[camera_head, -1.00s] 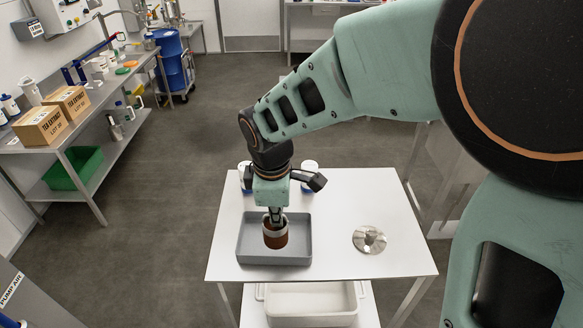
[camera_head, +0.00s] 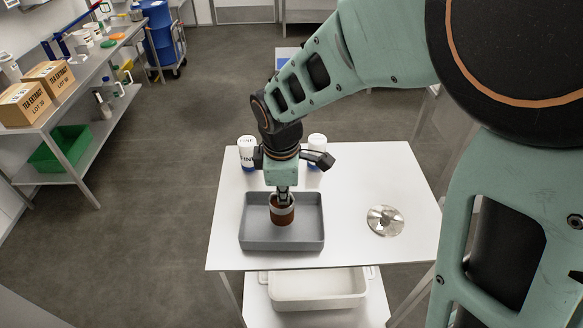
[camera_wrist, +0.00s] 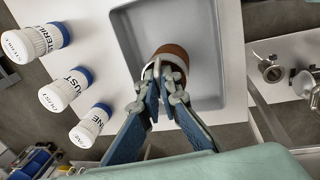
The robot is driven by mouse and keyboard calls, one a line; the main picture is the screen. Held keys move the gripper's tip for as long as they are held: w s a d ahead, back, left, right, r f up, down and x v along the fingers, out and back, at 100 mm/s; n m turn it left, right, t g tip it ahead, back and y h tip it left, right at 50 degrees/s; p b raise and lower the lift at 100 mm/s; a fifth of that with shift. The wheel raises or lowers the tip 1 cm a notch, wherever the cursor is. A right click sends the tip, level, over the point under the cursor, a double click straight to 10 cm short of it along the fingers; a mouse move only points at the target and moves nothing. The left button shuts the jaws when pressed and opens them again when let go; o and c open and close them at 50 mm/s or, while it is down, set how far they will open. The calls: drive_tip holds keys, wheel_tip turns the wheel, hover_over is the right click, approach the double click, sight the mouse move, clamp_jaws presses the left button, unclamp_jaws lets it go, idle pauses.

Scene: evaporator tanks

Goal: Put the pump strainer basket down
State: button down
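The pump strainer basket (camera_head: 282,213) is a small reddish-brown cylinder with a pale metal band at its top. It is upright over the inside of the grey tray (camera_head: 311,239) on the white table. My gripper (camera_head: 284,194) points straight down at the basket's top. In the wrist view, my gripper's fingers (camera_wrist: 165,85) come close together at the rim of the basket (camera_wrist: 172,52) and look shut on it. The fingers hide part of the rim. I cannot tell whether the basket's bottom touches the tray floor.
White bottles with blue parts (camera_wrist: 66,88) stand close beside the tray. A round metal lid-like piece (camera_head: 385,220) lies on the table to the right. A white bin (camera_head: 318,288) is on the lower shelf. The table (camera_head: 355,180) is bare between tray and metal piece.

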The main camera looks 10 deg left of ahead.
sight(283, 212)
drive_tip(key=shift+s+f+b, duration=0.1)
drive_tip(key=shift+f+b, duration=0.25)
drive_tip(key=shift+f, duration=0.7)
drive_tip(key=shift+f, duration=0.15)
drive_tip(key=c, duration=2.2)
unclamp_jaws()
drive_tip(key=shift+o, duration=0.2)
wheel_tip(283, 212, up, 12)
drive_tip(key=s, duration=0.2)
drive_tip(key=shift+s+d+r, duration=0.15)
drive_tip(key=shift+r, duration=0.05)
